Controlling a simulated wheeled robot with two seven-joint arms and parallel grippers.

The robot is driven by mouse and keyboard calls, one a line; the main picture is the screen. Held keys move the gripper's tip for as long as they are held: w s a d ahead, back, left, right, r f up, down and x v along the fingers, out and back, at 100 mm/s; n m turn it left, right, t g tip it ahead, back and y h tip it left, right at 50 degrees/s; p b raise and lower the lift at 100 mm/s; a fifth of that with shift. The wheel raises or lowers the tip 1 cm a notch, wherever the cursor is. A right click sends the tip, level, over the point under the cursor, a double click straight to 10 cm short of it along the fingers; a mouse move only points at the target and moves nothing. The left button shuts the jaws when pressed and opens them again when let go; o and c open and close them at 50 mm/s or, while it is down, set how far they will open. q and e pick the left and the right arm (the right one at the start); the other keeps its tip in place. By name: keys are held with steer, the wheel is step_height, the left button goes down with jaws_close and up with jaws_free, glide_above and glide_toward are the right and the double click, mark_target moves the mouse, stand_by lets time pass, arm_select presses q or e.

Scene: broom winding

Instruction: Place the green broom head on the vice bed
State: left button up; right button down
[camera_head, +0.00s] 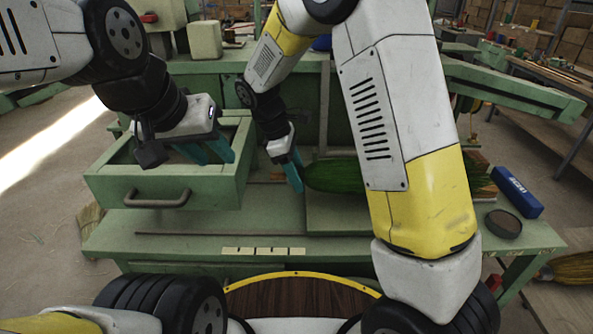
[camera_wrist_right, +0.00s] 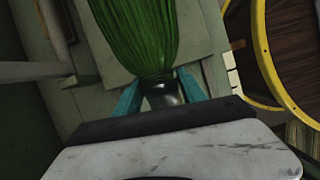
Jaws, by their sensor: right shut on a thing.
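The green broom head (camera_head: 334,176) lies roughly level over the green bench, its right part hidden behind my right arm. My right gripper (camera_head: 293,168) is shut on the dark neck at its left end. In the right wrist view the green bristles (camera_wrist_right: 138,35) extend away from the teal fingers, with the dark neck (camera_wrist_right: 163,95) between them. A flat green plate, apparently the vice bed (camera_head: 335,217), is beneath the broom head. I cannot tell whether they touch. My left gripper (camera_head: 208,150) is empty over the drawer, its teal fingers apart.
The open green drawer (camera_head: 120,190) stands at the left of the bench. A blue box (camera_head: 517,192) and a round dark tin (camera_head: 503,223) are at the bench's right. Small pale tiles (camera_head: 263,251) lie along the front edge. A wooden round seat (camera_head: 295,298) is in front.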

steer(key=shift+w+a+f, duration=0.2)
steer(key=shift+w+a, duration=0.1)
steer(key=shift+w, duration=0.15)
step_height(320, 180, down, 3)
steer(key=shift+f, duration=0.15)
steer(key=c, duration=0.7)
jaws_free()
steer(key=shift+o, duration=0.2)
